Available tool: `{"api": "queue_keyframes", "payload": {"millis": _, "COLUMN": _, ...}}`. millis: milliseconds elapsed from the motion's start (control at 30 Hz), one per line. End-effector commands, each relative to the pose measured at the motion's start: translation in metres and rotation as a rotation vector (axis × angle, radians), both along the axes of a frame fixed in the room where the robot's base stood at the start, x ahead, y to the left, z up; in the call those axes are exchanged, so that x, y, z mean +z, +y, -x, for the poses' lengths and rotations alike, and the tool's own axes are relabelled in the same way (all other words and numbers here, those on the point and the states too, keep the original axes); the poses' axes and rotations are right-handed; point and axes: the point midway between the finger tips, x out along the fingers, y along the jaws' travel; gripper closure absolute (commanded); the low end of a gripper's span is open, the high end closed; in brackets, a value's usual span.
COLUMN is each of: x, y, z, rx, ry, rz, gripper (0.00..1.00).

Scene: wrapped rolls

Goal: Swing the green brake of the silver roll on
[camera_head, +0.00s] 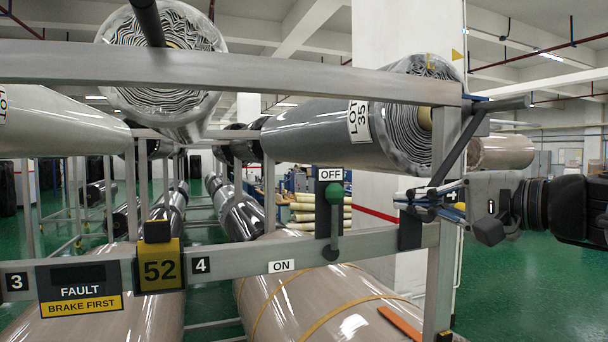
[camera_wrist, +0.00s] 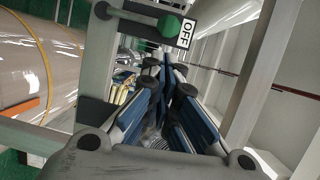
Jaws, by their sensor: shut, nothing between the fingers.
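An ON label (camera_head: 281,266) is on the rail to the lower left. In the wrist view the green hub (camera_wrist: 170,26) is at the top, with its lever pointing left in the picture. The silver-grey roll (camera_head: 312,135), marked LOT 35, lies above the brake. My gripper (camera_head: 398,200) is shut and empty, to the right of the brake and apart from it. Its fingertips (camera_wrist: 171,78) point towards the brake area.
A grey frame rail (camera_head: 340,243) runs below the brake, with a post (camera_head: 443,220) near my gripper. A yellow 52 tag (camera_head: 160,270) and a FAULT, BRAKE FIRST sign (camera_head: 80,290) hang at left. Beige rolls (camera_head: 310,300) lie below. Green floor is clear at right.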

Motion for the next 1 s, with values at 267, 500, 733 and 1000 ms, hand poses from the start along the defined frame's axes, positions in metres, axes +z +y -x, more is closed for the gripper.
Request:
{"api": "queue_keyframes", "payload": {"millis": 267, "x": 0.014, "y": -0.03, "z": -0.002, "rx": -0.002, "ry": -0.098, "rz": 0.103, "gripper": 1.0}}
{"api": "queue_keyframes", "payload": {"millis": 500, "x": 0.011, "y": -0.003, "z": -0.036, "rx": 0.002, "ry": -0.096, "rz": 0.102, "gripper": 1.0}}
{"api": "queue_keyframes", "payload": {"millis": 733, "x": 0.009, "y": 0.026, "z": -0.076, "rx": 0.001, "ry": -0.095, "rz": 0.102, "gripper": 1.0}}
{"api": "queue_keyframes", "payload": {"millis": 1000, "x": 0.003, "y": 0.059, "z": -0.082, "rx": -0.002, "ry": -0.096, "rz": 0.102, "gripper": 1.0}}
